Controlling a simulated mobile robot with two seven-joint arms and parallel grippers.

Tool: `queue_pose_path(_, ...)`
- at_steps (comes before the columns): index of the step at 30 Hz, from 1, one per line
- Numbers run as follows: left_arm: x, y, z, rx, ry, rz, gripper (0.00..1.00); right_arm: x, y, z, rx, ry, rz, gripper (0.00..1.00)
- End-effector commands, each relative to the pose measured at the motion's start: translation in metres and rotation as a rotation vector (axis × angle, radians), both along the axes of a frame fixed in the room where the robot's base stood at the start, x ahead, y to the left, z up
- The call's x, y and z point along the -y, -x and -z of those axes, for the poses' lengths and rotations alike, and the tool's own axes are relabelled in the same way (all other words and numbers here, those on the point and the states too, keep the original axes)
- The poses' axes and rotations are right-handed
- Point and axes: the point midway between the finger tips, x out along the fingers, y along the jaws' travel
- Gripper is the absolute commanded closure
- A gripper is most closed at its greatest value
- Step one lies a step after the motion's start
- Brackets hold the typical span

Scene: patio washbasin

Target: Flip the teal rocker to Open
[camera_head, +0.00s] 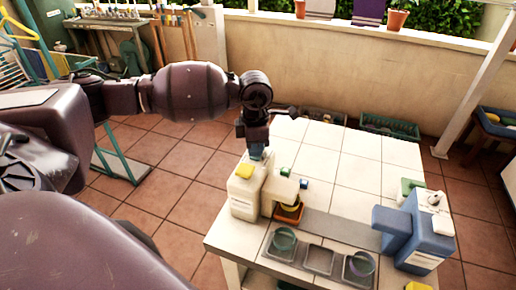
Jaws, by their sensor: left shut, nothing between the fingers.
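A cream machine (243,203) stands on the left part of the white tiled counter (348,170). It has a yellow part (244,171) on top. A small teal-blue patch (257,152) shows at its top back, right under my left gripper (257,145); I cannot tell whether this is the teal rocker or part of the fingers. My left gripper points down there, shut with nothing held. Its fingertips and any contact are too small to make out. No Open marking can be read. My right gripper is not in view.
A blue machine (427,236) stands at the counter's right. Grey trays (319,260) line the front. The middle and back of the counter are clear.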

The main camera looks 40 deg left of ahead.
Motion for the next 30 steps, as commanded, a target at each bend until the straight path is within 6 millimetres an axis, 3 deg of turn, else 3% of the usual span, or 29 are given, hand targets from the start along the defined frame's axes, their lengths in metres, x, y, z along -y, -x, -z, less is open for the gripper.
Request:
queue_pose_path(9, 0.000, -0.001, -0.025, 0.005, 0.001, 0.000, 1.00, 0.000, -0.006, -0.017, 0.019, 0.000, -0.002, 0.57)
queue_pose_path(30, 0.000, -0.001, -0.064, 0.004, 0.001, 0.000, 1.00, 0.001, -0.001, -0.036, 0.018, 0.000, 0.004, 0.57)
